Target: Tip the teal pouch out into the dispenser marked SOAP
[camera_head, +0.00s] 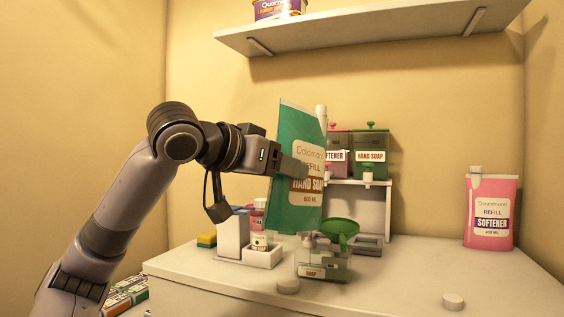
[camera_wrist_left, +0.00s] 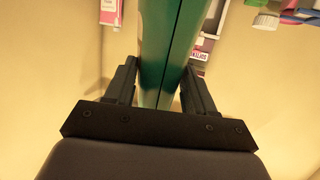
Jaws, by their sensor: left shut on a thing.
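The teal pouch (camera_head: 297,215), labelled REFILL HAND SOAP, is nearly upright with a slight tilt. A white spout (camera_head: 321,115) shows at its top right corner. My left gripper (camera_head: 293,170) is shut on the pouch's side; the left wrist view shows the fingers (camera_wrist_left: 158,88) on both sides of the teal pouch (camera_wrist_left: 172,40). The small dispenser marked SOAP (camera_head: 311,272) stands on the counter, below and right of the pouch, with a green funnel (camera_head: 340,229) at its top. The pouch's lower edge is close to it; contact is unclear. My right gripper is out of view.
Two wall dispensers, SOFTENER (camera_head: 337,156) and HAND SOAP (camera_head: 370,156), sit on a white stand behind. A pink SOFTENER pouch (camera_head: 490,215) stands at right. A white caddy (camera_head: 264,258) and sponge (camera_head: 207,239) are left. A shelf (camera_head: 370,35) hangs above.

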